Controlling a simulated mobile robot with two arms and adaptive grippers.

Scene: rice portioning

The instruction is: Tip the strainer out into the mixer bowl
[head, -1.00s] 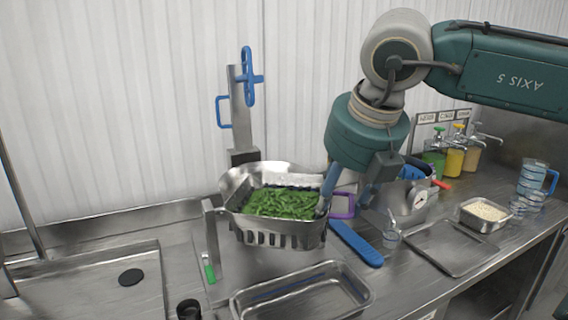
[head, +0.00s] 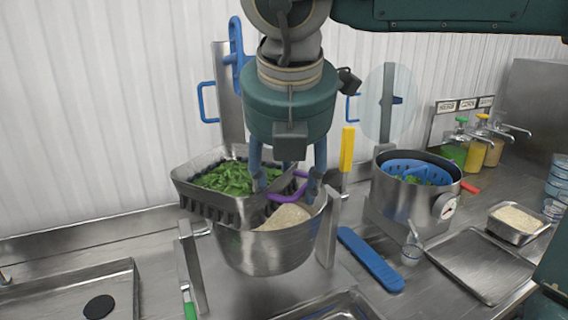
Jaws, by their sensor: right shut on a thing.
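The strainer (head: 205,205) is a square steel basket with slotted sides and a purple handle, heaped with green vegetables (head: 228,179). My right gripper (head: 288,186) is shut on the purple handle, to the right of the basket. The steel mixer bowl (head: 262,255) stands in front of and below the strainer, with pale rice-like grain (head: 285,217) in it. The strainer hides the bowl's back left rim. The greens are in the basket; I cannot tell how far it is tilted. My left gripper is not in view.
A steel pot (head: 405,202) with a blue basket (head: 418,170) stands at right. A blue bar (head: 370,260), an empty tray (head: 478,264) and a grain pan (head: 518,222) lie along the counter. A yellow-handled tool (head: 347,150) stands upright beside the bowl.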

